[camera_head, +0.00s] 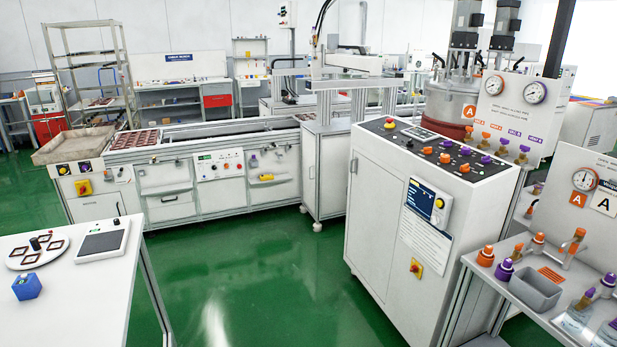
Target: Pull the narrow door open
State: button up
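A white control cabinet (388,285) stands right of centre, with a black sloped top of orange and purple knobs. Its front has tall white door panels; a narrow panel (366,215) at the left side has a small dark handle (354,166) near its upper left edge. The panels look shut. I cannot tell for certain which panel is the narrow door. A display (427,202) and a red-yellow switch (416,268) are on the front to the right. My gripper is not in view.
Green floor (240,285) is open before the cabinet. A white table (75,300) with a round plate and tablet stands front left. A conveyor bench (220,190) runs behind. A grey shelf (500,285) with bottles and a bin stands close at the right.

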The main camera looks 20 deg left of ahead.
aim_at(308, 141)
jog(key=i+j+u, duration=0.3)
jog(key=i, duration=0.35)
jog(key=i+j+u, duration=0.35)
jog(key=i, duration=0.4)
jog(key=i+u, duration=0.3)
jog(key=i, duration=3.3)
jog(key=i+j+z, duration=0.15)
jog(key=i, duration=0.35)
jog(key=i+z, duration=0.1)
jog(key=i, duration=0.35)
jog(key=i+j+z, duration=0.15)
jog(key=i, duration=0.35)
jog(key=j, duration=0.1)
